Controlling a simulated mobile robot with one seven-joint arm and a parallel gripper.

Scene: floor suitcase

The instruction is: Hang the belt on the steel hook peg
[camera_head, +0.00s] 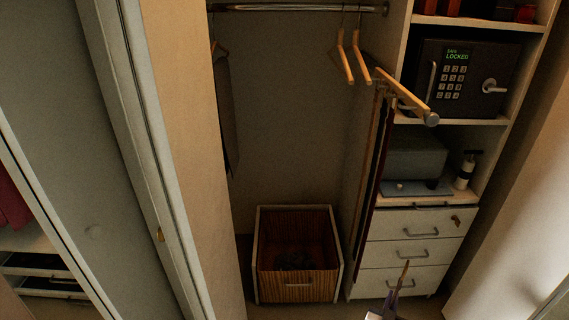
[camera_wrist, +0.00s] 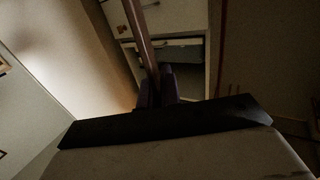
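A brown strap that looks like the belt (camera_wrist: 143,40) is between the dark fingers of my gripper (camera_wrist: 155,88) in the wrist view and extends away from them. In the head view, my gripper (camera_head: 390,300) is low at the bottom edge, with a short brown length of the belt (camera_head: 404,272) standing up from it. The rest of the belt is hidden. The wooden rail (camera_head: 402,92) juts out at upper right with a grey metal end. Small metal hooks (camera_head: 392,103) show under it, but I cannot tell which is the steel hook peg.
A dark strap (camera_head: 378,175) and a tan strip hang below the rail. A wooden bin (camera_head: 297,287) stands on the closet floor. White drawers (camera_head: 412,254) and a safe (camera_head: 465,78) are at right. Wooden hangers (camera_head: 343,62) hang above. The closet's middle is open.

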